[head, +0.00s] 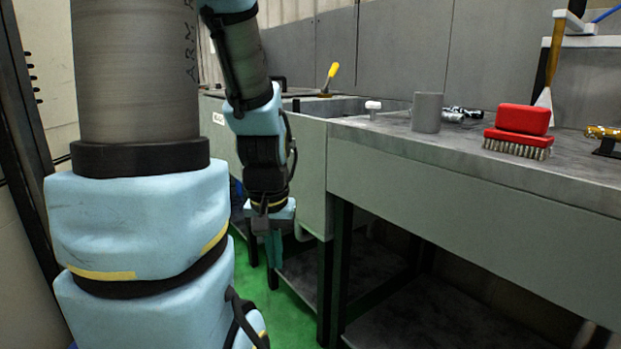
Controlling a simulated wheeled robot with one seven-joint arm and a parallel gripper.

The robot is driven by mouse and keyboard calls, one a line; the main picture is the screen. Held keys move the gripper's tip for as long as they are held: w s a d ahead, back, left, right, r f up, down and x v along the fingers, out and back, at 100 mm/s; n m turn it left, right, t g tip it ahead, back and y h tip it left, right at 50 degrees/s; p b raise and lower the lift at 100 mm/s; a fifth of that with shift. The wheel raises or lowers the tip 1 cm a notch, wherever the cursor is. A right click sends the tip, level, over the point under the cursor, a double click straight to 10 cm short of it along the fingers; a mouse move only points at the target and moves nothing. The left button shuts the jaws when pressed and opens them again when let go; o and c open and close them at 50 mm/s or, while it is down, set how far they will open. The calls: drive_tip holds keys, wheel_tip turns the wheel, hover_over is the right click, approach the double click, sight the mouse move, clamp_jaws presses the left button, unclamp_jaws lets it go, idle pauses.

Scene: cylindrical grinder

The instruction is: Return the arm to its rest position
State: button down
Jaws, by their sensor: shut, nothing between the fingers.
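My arm fills the left of the head view, with pale blue padded covers and grey sleeves. Its far part hangs down in front of the grey bench. My gripper (274,250) is at the lower end of it, pointing down, below the level of the bench top and left of the bench legs. Its fingers look close together and hold nothing. The fingertips are small and dark against the green floor.
The grey bench (450,187) runs along the right. On it stand a grey cylinder (427,113), a small white knob-like piece (373,107), a red brush (522,120) and a brass piece (604,132). A yellow-handled tool (331,74) stands farther back. Green floor (292,318) is open below.

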wheel_tip(320, 180, up, 24)
drive_tip(key=p, duration=2.2)
